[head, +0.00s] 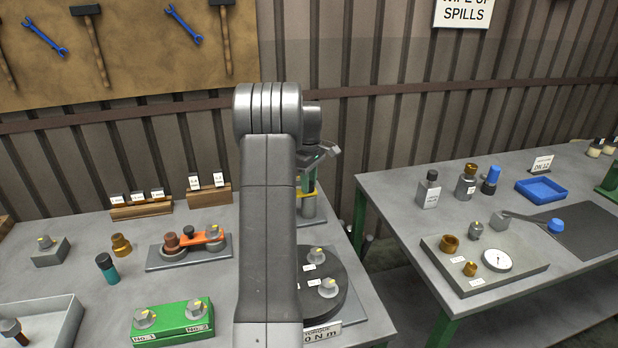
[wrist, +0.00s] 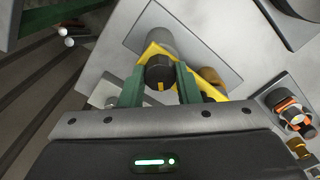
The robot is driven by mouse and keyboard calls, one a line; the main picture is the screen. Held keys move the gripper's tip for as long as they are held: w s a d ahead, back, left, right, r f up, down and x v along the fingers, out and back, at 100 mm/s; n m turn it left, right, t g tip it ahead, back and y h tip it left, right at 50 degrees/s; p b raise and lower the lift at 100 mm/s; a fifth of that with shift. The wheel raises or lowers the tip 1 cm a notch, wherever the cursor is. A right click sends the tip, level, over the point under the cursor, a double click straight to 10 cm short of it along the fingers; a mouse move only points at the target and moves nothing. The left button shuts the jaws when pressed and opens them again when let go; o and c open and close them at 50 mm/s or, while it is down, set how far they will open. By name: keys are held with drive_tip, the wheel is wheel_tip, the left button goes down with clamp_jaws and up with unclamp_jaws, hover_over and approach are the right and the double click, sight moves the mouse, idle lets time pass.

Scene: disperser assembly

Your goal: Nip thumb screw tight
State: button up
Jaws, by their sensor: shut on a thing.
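The thumb screw (wrist: 160,70) is a black knob with a yellow mark in the wrist view. It sits on a yellow bracket (wrist: 216,89) beside a grey cylinder (wrist: 161,40). My gripper (wrist: 160,84) has its two green fingers on either side of the knob, shut on it. In the head view my gripper (head: 318,163) is partly behind my arm, at the back right of the left bench. The bracket shows there as a small yellow piece (head: 309,188) below it. The thumb screw cannot be made out in the head view.
A black round plate (head: 336,296) with bolts stands in front of the stand. A green block (head: 172,323), a grey plate with an orange link (head: 201,237) and wooden label racks (head: 142,208) are to the left. A gap separates the right bench (head: 394,205).

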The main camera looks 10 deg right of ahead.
drive_tip(key=m+p, duration=0.1)
drive_tip(key=m, duration=0.2)
drive_tip(key=shift+r+m+p, duration=0.2)
drive_tip(key=shift+m+p, duration=0.15)
drive_tip(key=shift+m, duration=0.05)
drive_tip(key=m+p, duration=0.1)
drive_tip(key=m, duration=0.2)
drive_tip(key=shift+m, duration=0.3)
drive_tip(key=m+p, duration=0.1)
drive_tip(key=m, duration=0.2)
drive_tip(key=shift+m, duration=0.3)
drive_tip(key=shift+f+m, duration=0.1)
drive_tip(key=shift+m, duration=1.7)
drive_tip(key=o, duration=1)
drive_tip(key=shift+c, duration=0.2)
wheel_tip(320, 180, up, 14)
drive_tip(key=shift+b, duration=0.3)
